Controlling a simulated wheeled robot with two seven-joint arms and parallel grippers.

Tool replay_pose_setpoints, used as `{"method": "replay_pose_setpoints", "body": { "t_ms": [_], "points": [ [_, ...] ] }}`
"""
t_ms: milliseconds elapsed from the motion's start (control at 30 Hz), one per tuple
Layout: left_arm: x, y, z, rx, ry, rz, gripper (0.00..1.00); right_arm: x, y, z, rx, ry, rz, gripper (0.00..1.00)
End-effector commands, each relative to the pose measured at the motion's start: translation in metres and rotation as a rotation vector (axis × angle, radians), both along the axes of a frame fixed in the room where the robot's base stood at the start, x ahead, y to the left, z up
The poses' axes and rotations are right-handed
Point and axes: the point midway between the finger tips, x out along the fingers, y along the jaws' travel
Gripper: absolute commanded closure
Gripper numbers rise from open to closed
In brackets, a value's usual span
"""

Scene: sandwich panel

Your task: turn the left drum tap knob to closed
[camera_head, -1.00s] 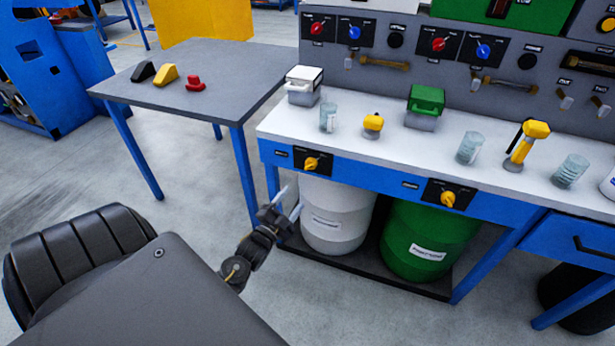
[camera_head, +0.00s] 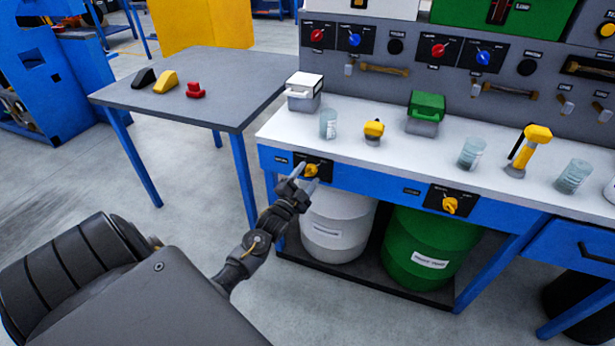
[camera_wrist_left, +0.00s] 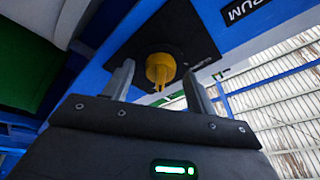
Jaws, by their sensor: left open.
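The left drum tap knob (camera_head: 311,171) is yellow and sits on a black plate (camera_head: 326,163) on the blue front rail of the bench, above the white drum (camera_head: 337,222). My left gripper (camera_head: 302,180) is open just in front of and below the knob. In the left wrist view the knob (camera_wrist_left: 161,68) shows between the two spread fingers (camera_wrist_left: 158,82), with a gap on each side. I cannot tell whether the fingertips reach around it. The plate's markings are too small to read. My right gripper is not in view.
A second yellow knob (camera_head: 450,205) is on the same rail above the green drum (camera_head: 425,245). Beakers, a white box (camera_head: 304,93) and a green box (camera_head: 426,106) stand on the bench top. A grey table (camera_head: 215,90) stands at the left.

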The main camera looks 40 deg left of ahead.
Motion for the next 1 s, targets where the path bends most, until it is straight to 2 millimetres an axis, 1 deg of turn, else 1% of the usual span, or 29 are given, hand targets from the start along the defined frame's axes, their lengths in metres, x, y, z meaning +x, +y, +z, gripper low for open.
{"method": "replay_pose_setpoints", "body": {
  "t_ms": [100,367,467,700,733,1000],
  "points": [
    [0.0059,0.0008,0.0011,0.0,0.001,-0.001,0.43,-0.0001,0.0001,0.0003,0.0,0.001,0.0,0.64],
    [0.007,0.001,0.0013,0.0,0.001,-0.001,0.43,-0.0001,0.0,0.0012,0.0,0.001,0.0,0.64],
    [0.0069,0.0009,0.0014,0.0,0.001,-0.001,0.54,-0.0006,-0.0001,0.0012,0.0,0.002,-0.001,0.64],
    [0.0068,0.0009,0.0014,0.0,0.001,-0.001,0.85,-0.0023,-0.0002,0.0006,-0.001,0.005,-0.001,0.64],
    [0.0067,0.0009,0.0014,0.0,0.001,-0.001,0.88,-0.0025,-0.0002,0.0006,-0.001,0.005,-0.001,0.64],
    [0.0069,0.0006,0.0013,-0.034,-0.01,0.0,0.88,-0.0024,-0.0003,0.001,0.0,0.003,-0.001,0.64]
  ]
}}
